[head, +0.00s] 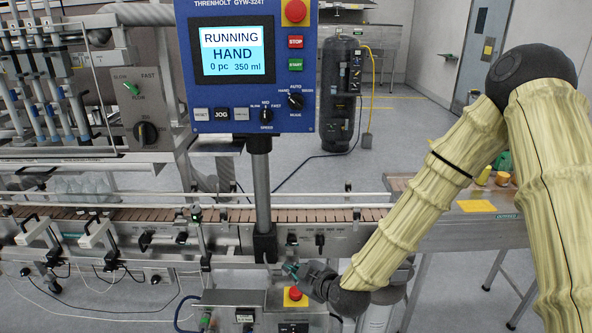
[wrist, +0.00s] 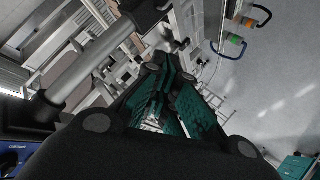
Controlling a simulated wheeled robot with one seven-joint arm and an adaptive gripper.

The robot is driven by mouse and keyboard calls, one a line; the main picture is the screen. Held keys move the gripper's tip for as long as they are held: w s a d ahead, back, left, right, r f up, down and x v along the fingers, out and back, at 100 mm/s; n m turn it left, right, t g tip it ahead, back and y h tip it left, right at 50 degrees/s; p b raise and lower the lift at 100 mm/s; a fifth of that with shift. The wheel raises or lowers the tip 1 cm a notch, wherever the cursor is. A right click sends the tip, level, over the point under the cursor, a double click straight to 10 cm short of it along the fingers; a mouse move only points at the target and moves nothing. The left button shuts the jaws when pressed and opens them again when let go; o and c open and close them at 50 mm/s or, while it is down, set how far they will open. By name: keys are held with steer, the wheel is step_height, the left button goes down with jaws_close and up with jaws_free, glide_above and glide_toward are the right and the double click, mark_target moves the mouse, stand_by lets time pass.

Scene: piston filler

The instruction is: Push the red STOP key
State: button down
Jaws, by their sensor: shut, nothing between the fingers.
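The red STOP key (head: 295,42) is on the right side of the blue control panel (head: 180,70), just above the green START key (head: 295,65). The panel's screen (head: 232,52) reads RUNNING, HAND, 0 pc, 350 ml. My gripper (head: 290,269) is low in front of the conveyor, well below the panel and near its post. In the wrist view my gripper (wrist: 170,105) shows its dark body and teal finger pads, shut and empty. I cannot make out the STOP key in the wrist view.
A red mushroom button on yellow (head: 295,10) sits above the STOP key. Another red button (head: 295,293) is on a low box just below my gripper. The panel's grey post (head: 262,190) and conveyor rails (head: 330,206) stand close by. Open floor lies behind the conveyor.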

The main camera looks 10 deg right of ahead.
mark_target(293, 47)
steer(key=w+a+r+n+t+y, duration=0.1)
steer(key=w+r+n+t, duration=0.25)
steer(key=r, duration=1.05)
steer(key=w+a+r+n+t+y, duration=0.1)
steer(key=w+r+n+t+y, duration=0.3)
steer(key=r, duration=1)
step_height(293, 47, up, 26)
steer(key=d+n+t, duration=0.2)
steer(key=n+t, duration=0.1)
steer(key=n, duration=0.2)
steer(key=shift+s+d+r+y+p, duration=0.15)
steer(key=shift+s+d+y+p, duration=0.2)
steer(key=shift+s+p, duration=0.1)
steer(key=shift+w, duration=0.1)
steer(key=shift+w+d+p, duration=0.15)
steer(key=shift+w+p, duration=0.1)
steer(key=shift+w, duration=1.15)
steer(key=shift+w+d+p, duration=0.2)
steer(key=shift+w, duration=1.25)
steer(key=shift+w+d+p, duration=0.15)
steer(key=shift+w+p, duration=0.1)
steer(key=shift+w, duration=1.15)
steer(key=shift+w+b, duration=0.3)
steer(key=shift+b, duration=0.15)
